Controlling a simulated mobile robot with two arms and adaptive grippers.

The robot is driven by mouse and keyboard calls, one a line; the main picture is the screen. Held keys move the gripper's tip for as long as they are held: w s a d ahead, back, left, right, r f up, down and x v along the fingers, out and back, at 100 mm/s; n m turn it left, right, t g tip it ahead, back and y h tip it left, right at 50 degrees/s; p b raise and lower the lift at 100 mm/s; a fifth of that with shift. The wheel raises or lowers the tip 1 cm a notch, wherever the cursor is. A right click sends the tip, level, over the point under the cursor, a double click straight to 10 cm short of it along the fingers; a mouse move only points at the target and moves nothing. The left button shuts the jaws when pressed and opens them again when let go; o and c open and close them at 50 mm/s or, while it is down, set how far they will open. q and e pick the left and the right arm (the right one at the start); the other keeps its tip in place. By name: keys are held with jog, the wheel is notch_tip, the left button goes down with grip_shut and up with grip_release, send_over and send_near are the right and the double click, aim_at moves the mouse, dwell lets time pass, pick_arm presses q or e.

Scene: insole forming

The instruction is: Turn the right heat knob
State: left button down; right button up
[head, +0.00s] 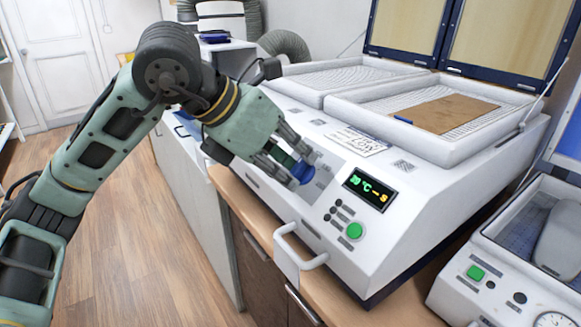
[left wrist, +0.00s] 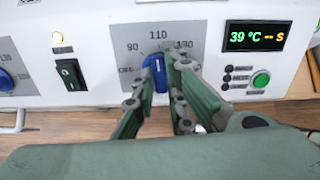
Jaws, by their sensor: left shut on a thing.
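The right heat knob (left wrist: 155,72) is blue and sits on a grey dial panel marked 90, 110 and 130 in the left wrist view. It points roughly up, near 110. In the head view the knob (head: 303,173) is partly hidden by my fingers. My left gripper (head: 297,160) is shut on it, and the wrist view shows the fingers (left wrist: 160,90) on either side of it. A second blue knob (left wrist: 6,80) shows at the left edge of the wrist view. My right gripper is in neither view.
A display (left wrist: 254,37) reads 39 °C, with a green button (left wrist: 260,78) below it. A black rocker switch (left wrist: 70,74) is left of the dial. A white handle (head: 298,252) sticks out from the machine front. A second machine (head: 500,270) stands at the right.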

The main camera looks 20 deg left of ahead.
pick_arm(q)
jog(key=shift+m, duration=0.4)
jog(key=c, duration=1.8)
grip_release()
jog(key=v, duration=1.2)
